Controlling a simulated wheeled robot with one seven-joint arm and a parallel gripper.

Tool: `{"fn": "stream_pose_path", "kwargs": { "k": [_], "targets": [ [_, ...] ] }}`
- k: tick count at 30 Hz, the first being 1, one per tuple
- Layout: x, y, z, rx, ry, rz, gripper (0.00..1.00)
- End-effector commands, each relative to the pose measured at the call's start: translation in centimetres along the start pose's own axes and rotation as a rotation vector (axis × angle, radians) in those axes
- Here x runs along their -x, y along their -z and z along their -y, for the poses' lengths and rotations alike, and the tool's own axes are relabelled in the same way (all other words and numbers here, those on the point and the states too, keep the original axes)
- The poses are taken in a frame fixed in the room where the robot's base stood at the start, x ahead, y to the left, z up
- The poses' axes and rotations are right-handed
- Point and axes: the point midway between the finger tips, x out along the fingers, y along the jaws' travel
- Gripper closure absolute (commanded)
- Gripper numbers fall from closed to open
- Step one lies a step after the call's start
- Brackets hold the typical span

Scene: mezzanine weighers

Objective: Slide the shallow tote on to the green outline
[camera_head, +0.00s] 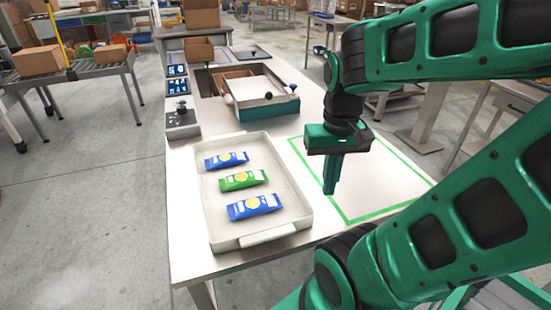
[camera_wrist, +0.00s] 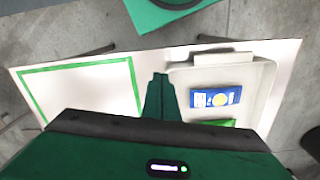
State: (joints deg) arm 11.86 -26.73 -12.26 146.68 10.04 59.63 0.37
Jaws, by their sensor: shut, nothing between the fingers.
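The shallow tote (camera_head: 217,214) is a pale, low-walled tray on the left front of the white table. It holds two blue packets (camera_head: 254,206) and one green packet (camera_head: 243,180). The green outline (camera_head: 352,220) is a taped rectangle on the table to the right of the tote, and its inside is empty. My gripper (camera_head: 330,190) is shut and empty, fingers pointing down, between the tote and the outline in the head view. In the wrist view the fingertips (camera_wrist: 160,80) appear beside the tote's wall (camera_wrist: 180,80); I cannot tell whether they touch it.
Behind the tote stand a box-like unit with a white top (camera_head: 258,89) and a small grey device with a knob (camera_head: 182,120). A roller conveyor (camera_head: 75,72) with cartons stands at the far left. The table's front edge is close to the tote.

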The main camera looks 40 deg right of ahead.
Motion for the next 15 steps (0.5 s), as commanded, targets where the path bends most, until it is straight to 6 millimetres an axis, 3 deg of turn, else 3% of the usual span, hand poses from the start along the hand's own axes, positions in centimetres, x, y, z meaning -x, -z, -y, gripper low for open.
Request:
{"fn": "stream_pose_path", "kwargs": {
  "k": [8,11,15],
  "targets": [
    [0.7,-0.5,-0.5,0.039,0.005,-0.013,1.0],
    [1.1,1.0,0.2,0.154,-0.004,-0.013,1.0],
    [1.9,5.2,1.9,0.461,-0.02,-0.013,1.0]
  ]
}}
